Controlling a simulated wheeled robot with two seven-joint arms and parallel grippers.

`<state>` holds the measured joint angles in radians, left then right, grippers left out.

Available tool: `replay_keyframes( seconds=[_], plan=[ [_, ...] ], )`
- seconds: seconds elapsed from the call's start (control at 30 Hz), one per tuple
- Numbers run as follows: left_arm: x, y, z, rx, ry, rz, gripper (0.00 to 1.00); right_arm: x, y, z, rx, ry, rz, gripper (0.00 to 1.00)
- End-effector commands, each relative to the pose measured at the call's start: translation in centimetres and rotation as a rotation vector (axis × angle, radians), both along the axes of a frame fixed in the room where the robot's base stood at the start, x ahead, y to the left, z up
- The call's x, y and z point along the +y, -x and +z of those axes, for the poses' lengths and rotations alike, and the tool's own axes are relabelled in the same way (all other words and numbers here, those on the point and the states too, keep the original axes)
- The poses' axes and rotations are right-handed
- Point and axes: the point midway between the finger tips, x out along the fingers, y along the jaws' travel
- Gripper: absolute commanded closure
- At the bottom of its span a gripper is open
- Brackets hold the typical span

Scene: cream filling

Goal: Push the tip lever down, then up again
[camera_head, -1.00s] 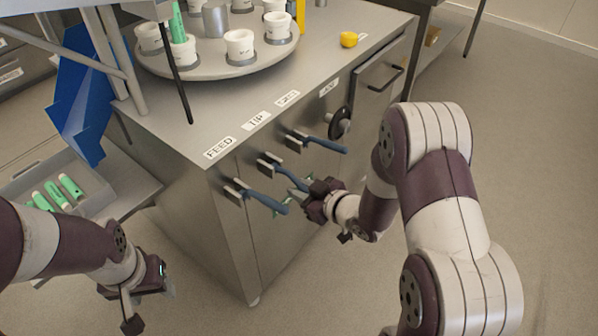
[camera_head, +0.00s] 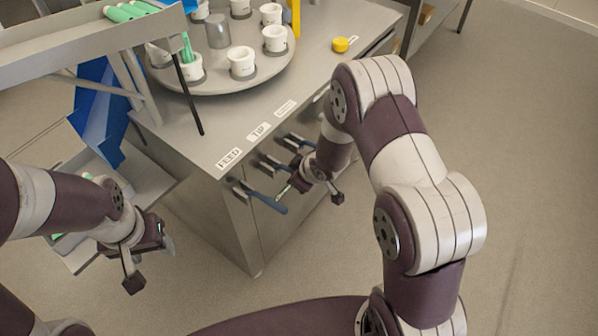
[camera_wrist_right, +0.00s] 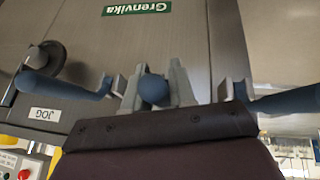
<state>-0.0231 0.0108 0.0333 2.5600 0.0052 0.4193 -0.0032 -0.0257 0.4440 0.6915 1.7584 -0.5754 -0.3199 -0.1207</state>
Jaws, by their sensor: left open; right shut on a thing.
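The blue-handled tip lever (camera_head: 270,161) sits on the cabinet front below the TIP label (camera_head: 258,132). My right gripper (camera_head: 292,180) is at its outer end, which it mostly hides in the head view. In the right wrist view the lever's round blue end (camera_wrist_right: 153,91) lies between the two fingers of my right gripper (camera_wrist_right: 154,98), shut on it. The lever's exact tilt is hard to tell. My left gripper (camera_head: 150,262) is open and empty, low at the left, away from the cabinet.
The feed lever (camera_head: 262,200) is close on the left, and another lever (camera_head: 298,140) is close on the right. A turntable (camera_head: 218,80) with several white cups stands on the cabinet top. A yellow knob (camera_head: 340,44) is behind. Open floor lies at the right.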

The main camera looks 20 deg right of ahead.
Motion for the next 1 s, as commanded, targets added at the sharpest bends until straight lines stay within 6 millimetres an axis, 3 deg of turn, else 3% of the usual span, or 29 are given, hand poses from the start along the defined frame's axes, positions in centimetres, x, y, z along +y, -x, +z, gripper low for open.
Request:
replay_keyframes(
  seconds=[0.47,0.5,0.57,0.87,1.0],
  plan=[
    [0.0,0.0,0.3,0.000,0.000,0.000,0.44,0.0,-0.1,0.1,0.011,0.011,0.001,1.00],
    [0.0,0.0,0.3,0.000,0.000,0.000,0.44,0.0,-0.1,0.2,0.011,0.011,0.001,0.72],
    [0.0,0.0,0.3,0.000,0.000,0.000,0.44,0.0,-0.1,0.2,0.011,0.011,0.001,0.55],
    [0.0,0.0,0.4,0.000,0.000,0.000,0.44,0.0,0.0,0.4,0.011,0.010,0.000,0.55],
    [0.0,0.0,1.1,0.000,0.000,0.000,0.44,-0.4,1.0,2.5,0.009,0.010,0.001,0.55]
  ],
)
